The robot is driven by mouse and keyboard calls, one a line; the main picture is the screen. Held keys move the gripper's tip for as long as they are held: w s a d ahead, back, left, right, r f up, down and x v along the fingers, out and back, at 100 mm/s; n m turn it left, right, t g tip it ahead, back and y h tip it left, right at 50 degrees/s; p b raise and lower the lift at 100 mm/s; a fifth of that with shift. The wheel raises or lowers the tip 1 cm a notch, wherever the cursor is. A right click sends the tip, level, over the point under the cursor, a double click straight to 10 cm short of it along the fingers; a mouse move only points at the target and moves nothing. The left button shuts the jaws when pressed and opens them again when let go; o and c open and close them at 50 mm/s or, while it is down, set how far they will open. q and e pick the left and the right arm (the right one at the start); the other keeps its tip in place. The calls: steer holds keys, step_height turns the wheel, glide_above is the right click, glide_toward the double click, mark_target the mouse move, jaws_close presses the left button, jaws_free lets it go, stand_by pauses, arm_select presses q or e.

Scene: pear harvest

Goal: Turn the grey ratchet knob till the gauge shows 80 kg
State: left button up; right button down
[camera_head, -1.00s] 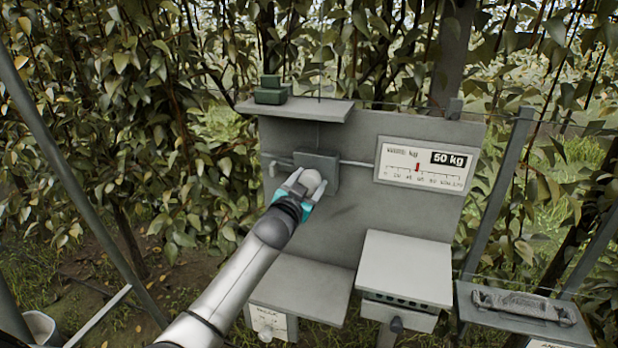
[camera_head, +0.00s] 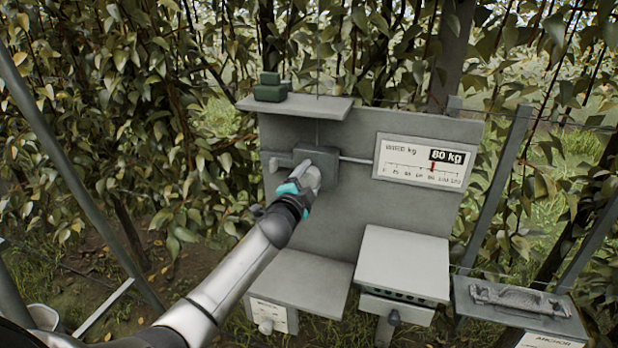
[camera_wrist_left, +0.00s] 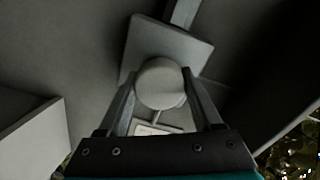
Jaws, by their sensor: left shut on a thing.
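The gauge (camera_head: 405,172) is a white panel on the right of the grey board. Its black readout shows 80 kg, and its red pointer stands at the 80 mark. The round grey ratchet knob (camera_wrist_left: 160,83) sits on a square grey block (camera_head: 328,158) at the left of the board. My left gripper (camera_head: 305,178) is shut on the knob, one finger on each side of it in the left wrist view. In the head view, the gripper partly covers the knob. My right gripper is not in view.
A small shelf (camera_head: 310,107) above the knob bears a green object (camera_head: 269,90). Below are a grey platform (camera_head: 305,282), a pale box (camera_head: 405,262) and an anchor-labelled stand (camera_head: 530,322) with a metal piece. Posts and leafy trees surround the board.

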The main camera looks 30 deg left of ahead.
arm_select(q)
steer(key=shift+f+m, duration=0.1)
steer(key=shift+m, duration=0.2)
stand_by(0.4)
steer(key=o, duration=1.4)
steer(key=shift+c, duration=0.2)
steer(key=v, duration=1.5)
steer(key=shift+b, duration=0.35)
steer(key=shift+s, duration=0.1)
